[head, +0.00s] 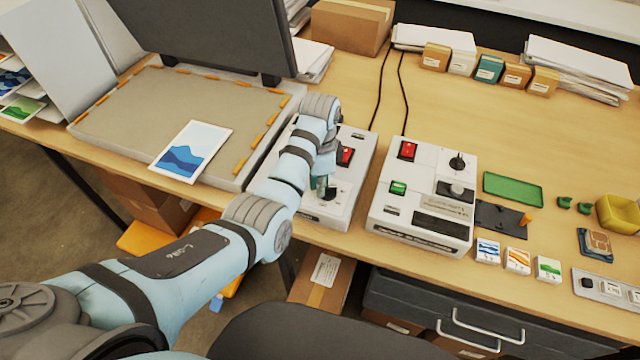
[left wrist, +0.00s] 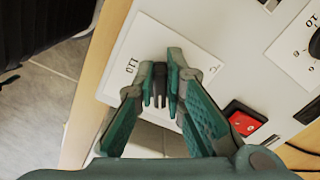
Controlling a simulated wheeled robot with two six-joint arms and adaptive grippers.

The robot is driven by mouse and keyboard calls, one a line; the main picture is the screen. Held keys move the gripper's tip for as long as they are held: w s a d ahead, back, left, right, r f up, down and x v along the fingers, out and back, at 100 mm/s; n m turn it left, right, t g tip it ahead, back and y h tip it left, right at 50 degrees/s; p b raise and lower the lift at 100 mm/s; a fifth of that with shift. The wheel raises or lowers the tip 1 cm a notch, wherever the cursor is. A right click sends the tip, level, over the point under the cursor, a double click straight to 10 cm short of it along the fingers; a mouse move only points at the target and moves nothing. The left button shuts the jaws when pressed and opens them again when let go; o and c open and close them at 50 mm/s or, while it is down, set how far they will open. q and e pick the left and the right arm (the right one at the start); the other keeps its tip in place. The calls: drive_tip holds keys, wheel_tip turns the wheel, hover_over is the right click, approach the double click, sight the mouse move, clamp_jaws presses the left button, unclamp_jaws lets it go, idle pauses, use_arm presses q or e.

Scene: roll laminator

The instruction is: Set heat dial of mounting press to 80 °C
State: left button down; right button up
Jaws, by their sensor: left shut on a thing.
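The mounting press, a padded bed (head: 165,110) with a raised dark platen (head: 205,35), stands at the left of the table. A white control box (head: 350,165) with a red switch (head: 345,156) sits at its right side. My left gripper (head: 325,185) is over the front of this box. In the left wrist view, its fingertips (left wrist: 160,85) are shut on a small black dial knob (left wrist: 159,92) on a white plate. The knob's black part also shows in the head view (head: 329,194). The dial's scale and setting cannot be read. My right gripper is not in view.
A second white control box (head: 420,200) with a red switch, green switch and black knob stands to the right. A picture print (head: 190,150) lies on the bed's front edge. A green tray (head: 513,189) and small cards lie farther right.

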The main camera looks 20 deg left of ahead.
use_arm(q)
drive_tip(key=c, duration=1.7)
unclamp_jaws()
drive_tip(key=shift+o, duration=0.2)
